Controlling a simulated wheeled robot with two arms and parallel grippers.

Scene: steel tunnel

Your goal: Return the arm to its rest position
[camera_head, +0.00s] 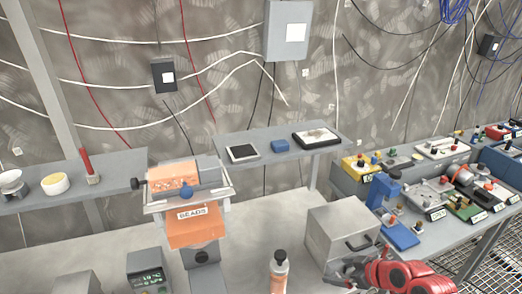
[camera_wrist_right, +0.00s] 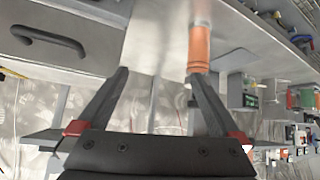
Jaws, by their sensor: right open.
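My right arm, with its red links, comes in at the bottom right of the head view. Its dark gripper (camera_head: 345,272) is just in front of the grey box with a handle (camera_head: 342,232). In the right wrist view the two fingers of this gripper (camera_wrist_right: 158,76) are spread apart with nothing between them. An orange bottle with a dark cap (camera_head: 279,272) stands to the left of the gripper. It also shows beyond one fingertip in the wrist view (camera_wrist_right: 199,48), apart from the fingers as far as I can tell. My left gripper is not in view.
An orange machine labelled BEADS (camera_head: 192,214) stands left of the bottle. A small display device (camera_head: 148,270) is at the bottom left. Several small devices crowd the right bench.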

